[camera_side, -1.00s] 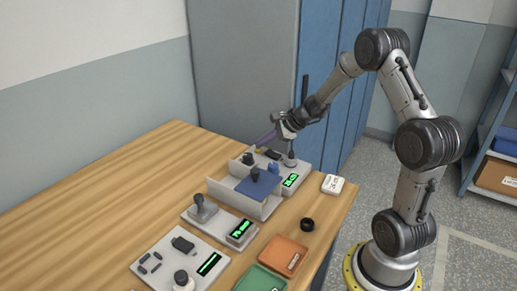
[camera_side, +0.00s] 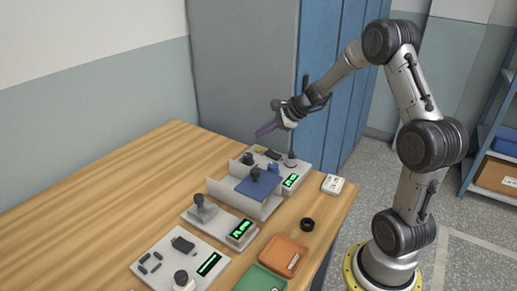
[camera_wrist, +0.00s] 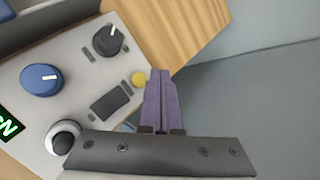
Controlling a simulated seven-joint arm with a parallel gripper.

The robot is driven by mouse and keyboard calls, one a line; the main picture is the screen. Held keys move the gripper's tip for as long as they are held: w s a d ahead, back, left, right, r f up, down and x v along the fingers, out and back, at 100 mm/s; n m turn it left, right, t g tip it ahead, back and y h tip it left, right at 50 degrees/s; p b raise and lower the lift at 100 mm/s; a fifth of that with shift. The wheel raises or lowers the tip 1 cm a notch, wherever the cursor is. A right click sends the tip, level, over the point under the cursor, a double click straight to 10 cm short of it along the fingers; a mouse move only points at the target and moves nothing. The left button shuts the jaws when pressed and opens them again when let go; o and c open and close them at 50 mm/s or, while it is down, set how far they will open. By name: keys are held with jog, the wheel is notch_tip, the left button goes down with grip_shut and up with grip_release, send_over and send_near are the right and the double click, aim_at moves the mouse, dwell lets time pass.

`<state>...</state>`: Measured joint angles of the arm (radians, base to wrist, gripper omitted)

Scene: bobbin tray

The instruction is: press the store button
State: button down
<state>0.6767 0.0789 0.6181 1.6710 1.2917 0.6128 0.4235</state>
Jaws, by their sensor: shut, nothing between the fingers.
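A pale control panel (camera_wrist: 75,75) fills the left of the wrist view and stands at the far end of the table in the side view (camera_side: 303,185). It carries a small round yellow button (camera_wrist: 139,79), also visible in the side view (camera_side: 260,149). A dark rectangular key (camera_wrist: 110,103) lies near it. I cannot read any label naming the store button. My gripper (camera_side: 259,133) is shut and empty, with purple fingers, raised above the panel's far end. In the wrist view the fingertips (camera_wrist: 161,73) appear just right of the yellow button, apart from it.
The panel also has a black knob (camera_wrist: 108,40), a blue knob (camera_wrist: 41,80), a round-topped post (camera_wrist: 62,138) and a green display (camera_wrist: 8,125). A divided tray (camera_side: 265,208), other devices and orange (camera_side: 285,256) and green (camera_side: 260,280) trays stand nearer. The table's left is clear.

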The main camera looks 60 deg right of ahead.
jog(key=shift+r, duration=1.45)
jog(key=a+r+n+y, duration=0.1)
jog(key=a+r+n, duration=0.3)
jog(key=a+r, duration=0.6)
jog(key=s+a+r+n, duration=0.4)
jog(key=s+a+n, duration=0.15)
jog(key=a, duration=0.45)
jog(key=s+a+n+g, duration=0.1)
jog(key=s+a+n, duration=0.25)
jog(key=s, duration=0.35)
jog(key=s+a+n+g, duration=0.1)
jog(key=s+a+n, duration=0.1)
jog(key=s+n, duration=0.45)
jog(key=s+d+f+n+h, duration=0.1)
jog(key=s+d+f+n, duration=0.1)
jog(key=s, duration=0.3)
jog(key=s+d+f+n+g+h, duration=0.1)
jog(key=s+d+f+n+h, duration=0.1)
jog(key=s+d+f+n, duration=0.1)
jog(key=shift+s+f, duration=0.7)
jog(key=shift+s, duration=0.15)
